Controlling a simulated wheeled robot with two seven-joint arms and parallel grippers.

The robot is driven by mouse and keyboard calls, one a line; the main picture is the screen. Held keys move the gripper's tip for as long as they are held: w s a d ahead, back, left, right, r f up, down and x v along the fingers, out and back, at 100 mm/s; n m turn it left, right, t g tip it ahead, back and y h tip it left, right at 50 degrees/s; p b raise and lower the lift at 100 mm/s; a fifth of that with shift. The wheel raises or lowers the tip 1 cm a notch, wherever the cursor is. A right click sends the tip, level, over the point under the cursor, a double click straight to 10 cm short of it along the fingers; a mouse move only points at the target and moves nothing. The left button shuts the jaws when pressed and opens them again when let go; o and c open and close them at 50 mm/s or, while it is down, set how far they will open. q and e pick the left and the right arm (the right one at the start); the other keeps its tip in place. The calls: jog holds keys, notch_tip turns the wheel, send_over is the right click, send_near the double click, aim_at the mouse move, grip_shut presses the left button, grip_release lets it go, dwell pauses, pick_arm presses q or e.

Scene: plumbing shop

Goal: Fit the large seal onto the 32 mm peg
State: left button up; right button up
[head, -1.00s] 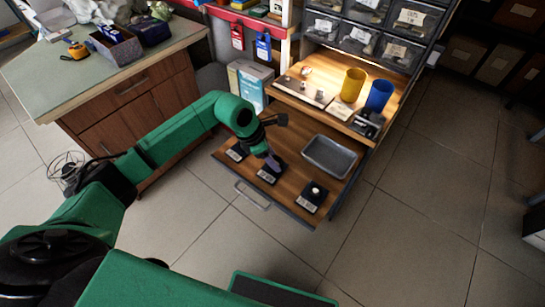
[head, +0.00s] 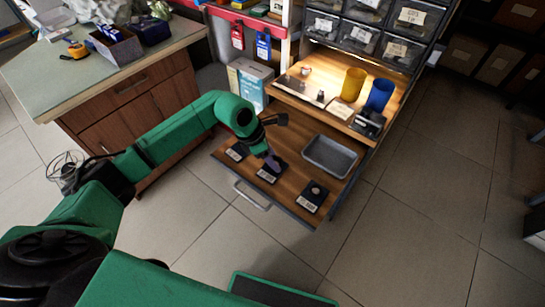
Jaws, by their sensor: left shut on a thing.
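My left gripper (head: 273,163) reaches in from the left over the pulled-out wooden drawer board. It is shut, with its tips low over the middle black plate (head: 268,176). What it holds is too small and too covered to make out, so I cannot tell if it is the large seal. The gripper hides any peg on that plate. A right black plate (head: 309,203) carries a small round piece (head: 315,190). A left black plate (head: 236,152) lies partly behind my arm. The plate labels are too small to read. My right gripper is not in view.
A grey tray (head: 329,155) lies on the board right of my gripper. A shelf above holds small parts, a yellow cup (head: 353,85) and a blue cup (head: 379,95). A workbench (head: 70,82) stands left. The floor at right is clear.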

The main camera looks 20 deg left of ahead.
pick_arm(q)
jog(key=shift+f+b, duration=0.35)
jog(key=shift+f, duration=0.1)
jog(key=o, duration=1)
